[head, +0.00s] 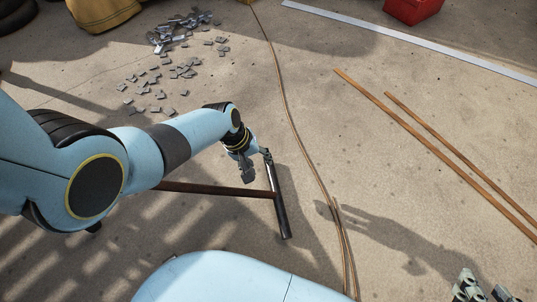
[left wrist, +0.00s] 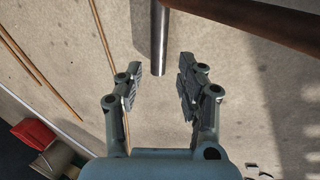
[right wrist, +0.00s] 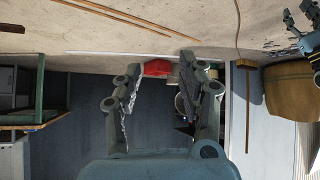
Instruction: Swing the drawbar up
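The drawbar is a rusty brown bar (head: 215,189) low over the concrete. It ends in a dark steel crossbar handle (head: 281,215), forming a T. My left gripper (head: 258,163) is at the handle's far end. In the left wrist view the handle (left wrist: 159,38) ends between and just beyond the open fingers (left wrist: 160,72), with gaps on both sides; I cannot see contact. The brown bar (left wrist: 265,22) crosses the upper right there. My right gripper (head: 484,289) is at the lower right of the head view, away from the drawbar. Its fingers (right wrist: 165,75) are apart and empty.
Two long brown rods (head: 430,140) lie at the right, and a thin cable or rod (head: 290,115) runs along the middle floor. Grey metal pieces (head: 175,70) are scattered at upper left. A red box (head: 412,9) stands at the back. Floor right of the handle is mostly clear.

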